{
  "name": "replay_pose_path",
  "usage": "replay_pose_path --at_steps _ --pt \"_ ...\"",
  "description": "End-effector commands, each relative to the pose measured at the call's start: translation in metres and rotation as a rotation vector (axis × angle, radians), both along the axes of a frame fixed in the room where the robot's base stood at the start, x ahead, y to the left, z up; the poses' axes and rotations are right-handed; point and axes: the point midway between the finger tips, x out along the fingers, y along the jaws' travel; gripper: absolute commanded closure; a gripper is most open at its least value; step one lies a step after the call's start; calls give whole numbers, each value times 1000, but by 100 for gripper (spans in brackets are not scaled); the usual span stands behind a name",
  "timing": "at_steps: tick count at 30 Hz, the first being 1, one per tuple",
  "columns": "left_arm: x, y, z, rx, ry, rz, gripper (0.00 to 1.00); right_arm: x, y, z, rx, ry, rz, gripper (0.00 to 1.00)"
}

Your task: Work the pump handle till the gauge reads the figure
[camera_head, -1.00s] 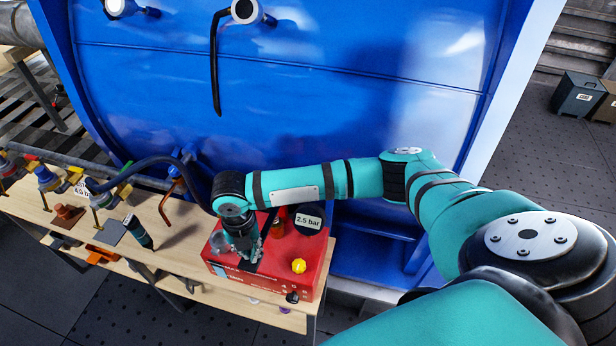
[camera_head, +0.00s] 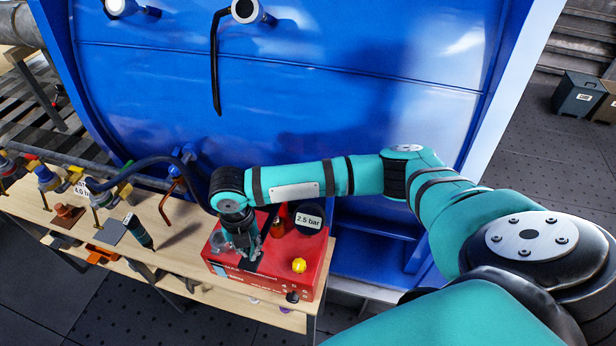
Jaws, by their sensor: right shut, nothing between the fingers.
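The red pump box (camera_head: 308,265) stands at the right end of the wooden bench. A dark round gauge (camera_head: 309,219) at its back right carries a label that reads 2.5 bar. My right gripper (camera_head: 251,256) points down over the left part of the box top. It is shut and holds nothing. The pump handle is not clear to me; the gripper and wrist cover that part of the box, and I cannot tell whether they touch it. A small tag (camera_head: 81,188) on the bench at the left appears to read 4.0 bar, partly hidden. My left gripper is out of view.
A yellow knob (camera_head: 299,265) sits on the box's front right. A black hose (camera_head: 150,162) arches behind the bench. Valves, a dark green cylinder (camera_head: 137,231) and small parts lie on the bench (camera_head: 178,252) to the left. A large blue tank (camera_head: 300,100) stands close behind.

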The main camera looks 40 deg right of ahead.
Motion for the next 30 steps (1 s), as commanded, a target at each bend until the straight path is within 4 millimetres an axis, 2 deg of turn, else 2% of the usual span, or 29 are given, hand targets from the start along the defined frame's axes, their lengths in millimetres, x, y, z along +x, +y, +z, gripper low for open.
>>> replay_pose_path --at_steps 7,29,30 --pt "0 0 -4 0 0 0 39 0 0 -7 -1 1 0 100" --pt "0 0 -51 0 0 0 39 6 -9 -89 -3 0 -1 100" --pt "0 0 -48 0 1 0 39 6 -9 -85 -3 -1 -1 100"
